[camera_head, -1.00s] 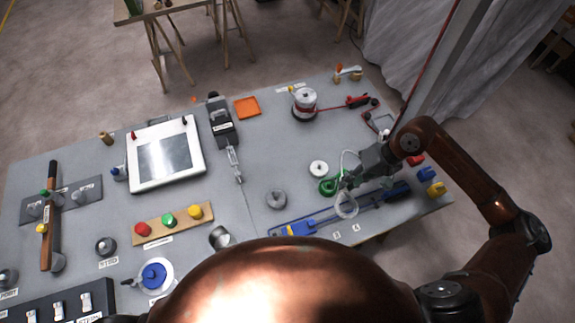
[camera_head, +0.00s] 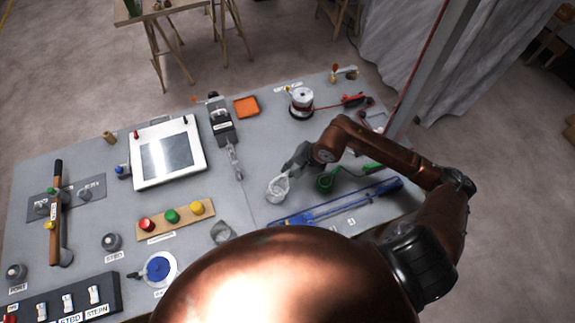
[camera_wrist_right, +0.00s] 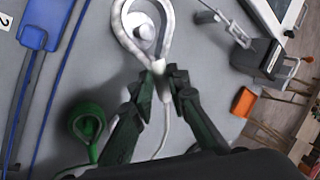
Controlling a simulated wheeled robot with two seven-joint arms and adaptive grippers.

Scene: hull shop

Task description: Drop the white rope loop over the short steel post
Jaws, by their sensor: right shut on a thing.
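The white rope loop (camera_wrist_right: 119,32) hangs from my right gripper (camera_wrist_right: 160,92), which is shut on its neck in the right wrist view. The loop is a teardrop, with a rope tail running down below the jaws. The short steel post (camera_wrist_right: 143,32) shows inside the loop's opening. I cannot tell whether the loop is still above the post's top or down around it. In the head view the loop (camera_head: 277,189) covers the post's spot, and my right gripper (camera_head: 288,172) is just above and right of it. My left gripper is not in view.
A green loop (camera_wrist_right: 87,121) lies close by, and a blue tool (camera_wrist_right: 32,38) lies nearer the table's front edge. A black clamp with a chain (camera_head: 222,125), an orange tray (camera_head: 246,107) and a wire spool (camera_head: 301,101) stand farther back. Coloured buttons (camera_head: 172,215) are at left.

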